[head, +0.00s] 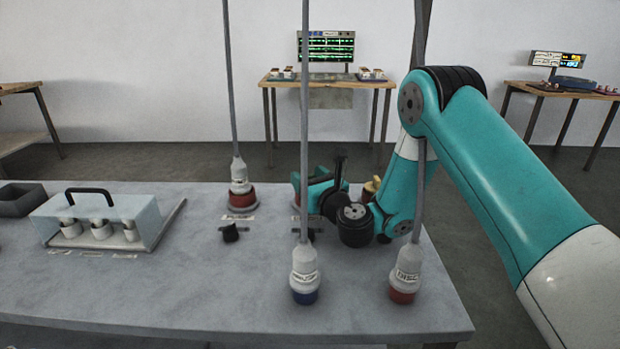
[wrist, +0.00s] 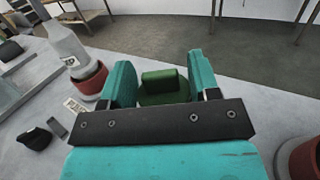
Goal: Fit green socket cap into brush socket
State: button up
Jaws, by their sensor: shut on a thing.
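The green socket cap (wrist: 160,82) sits between the teal fingers of my gripper (wrist: 160,75) in the wrist view. My gripper (head: 312,186) is shut on it, over the back middle of the grey table in the head view. There the fingers and wrist hide most of the cap.
A grey plug in a red socket (head: 242,200) stands left of my gripper, also in the wrist view (wrist: 88,82). Hanging plugs with a blue end (head: 304,296) and red end (head: 402,296) are nearer. A clear-covered box (head: 140,215) and black knob (head: 230,233) are left.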

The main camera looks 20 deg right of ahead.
jog(key=shift+f+b, duration=0.5)
jog(key=shift+f, duration=0.2)
